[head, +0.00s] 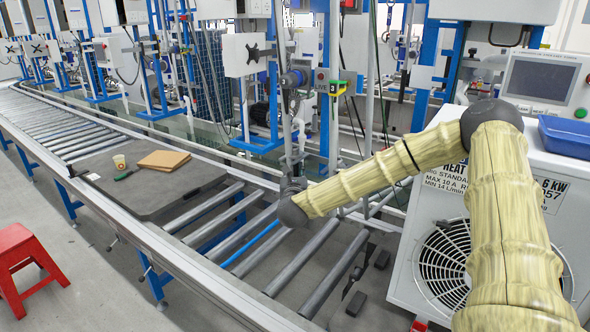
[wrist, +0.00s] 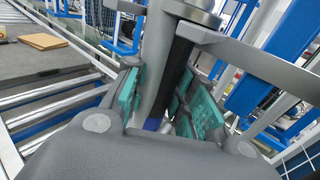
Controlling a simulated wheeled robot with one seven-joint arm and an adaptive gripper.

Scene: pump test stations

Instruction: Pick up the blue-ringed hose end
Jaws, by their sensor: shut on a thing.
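My gripper (wrist: 163,106) has its teal pads on both sides of a grey hose in the wrist view. The blue-ringed hose end (wrist: 152,124) shows a small blue patch low between the pads, near the palm. The grey hose (wrist: 155,72) runs upward out of the grip, next to a black strip. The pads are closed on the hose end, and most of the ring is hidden. In the head view my gripper (head: 294,180) is small at the end of the arm, upright in front of the station posts; its fingers are hard to make out.
A roller conveyor (head: 318,258) lies below the gripper. The heat pump unit (head: 400,255) stands right, with a blue tray (head: 565,137) on top. Blue-framed stations and hanging hoses stand behind.

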